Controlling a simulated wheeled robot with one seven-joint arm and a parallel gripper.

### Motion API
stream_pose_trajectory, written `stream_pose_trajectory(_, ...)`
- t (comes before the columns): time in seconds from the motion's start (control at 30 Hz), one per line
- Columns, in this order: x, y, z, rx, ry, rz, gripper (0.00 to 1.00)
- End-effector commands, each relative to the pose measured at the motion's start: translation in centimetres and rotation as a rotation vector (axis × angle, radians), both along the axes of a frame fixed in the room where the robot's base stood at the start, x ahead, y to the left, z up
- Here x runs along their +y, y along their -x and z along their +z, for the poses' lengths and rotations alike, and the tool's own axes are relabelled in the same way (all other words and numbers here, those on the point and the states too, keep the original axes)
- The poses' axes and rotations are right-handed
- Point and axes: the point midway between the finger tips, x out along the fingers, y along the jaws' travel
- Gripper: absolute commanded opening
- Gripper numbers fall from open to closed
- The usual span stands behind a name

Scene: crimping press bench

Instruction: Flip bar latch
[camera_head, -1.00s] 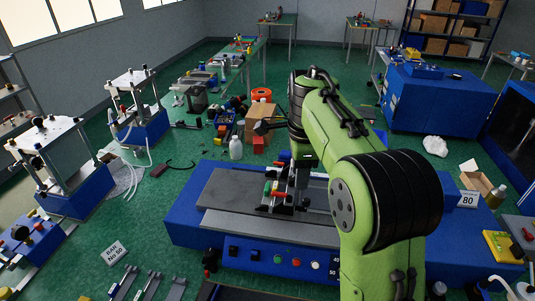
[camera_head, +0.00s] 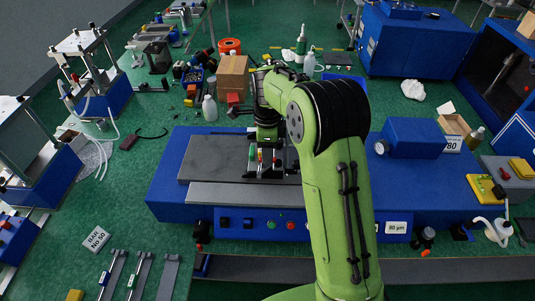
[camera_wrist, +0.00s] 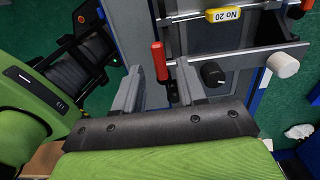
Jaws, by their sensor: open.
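A red-handled latch lever (camera_wrist: 159,62) stands at the end of a grey metal bar (camera_wrist: 235,52) in the wrist view. My gripper (camera_wrist: 160,72) is open, with its two grey fingers on either side of the red handle. I cannot tell whether either finger touches it. A yellow tag reading "No 20" (camera_wrist: 224,14) sits on another bar beyond. In the head view my gripper (camera_head: 266,168) is over the grey plate of the blue press bench (camera_head: 165,190), among small red and green handles. My arm hides part of the bench there.
A black knob (camera_wrist: 212,73) and a white roller end (camera_wrist: 285,65) stand to the right of the lever. In the head view, a blue housing (camera_head: 412,138) sits on the bench's right. The grey plate's left part (camera_head: 215,158) is clear.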

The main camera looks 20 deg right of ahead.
Motion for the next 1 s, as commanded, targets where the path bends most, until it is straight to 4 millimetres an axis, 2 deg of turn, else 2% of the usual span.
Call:
stream_pose_trajectory(0.13,0.0,0.0,-1.6,0.001,0.001,0.0,0.4)
stream_pose_trajectory(0.4,0.0,0.0,-1.8,-0.001,0.0,0.0,0.4)
stream_pose_trajectory(0.67,0.0,0.0,-1.8,-0.001,0.0,0.001,0.01)
stream_pose_trajectory(1.0,0.0,0.0,-1.7,-0.001,0.0,0.021,0.0)
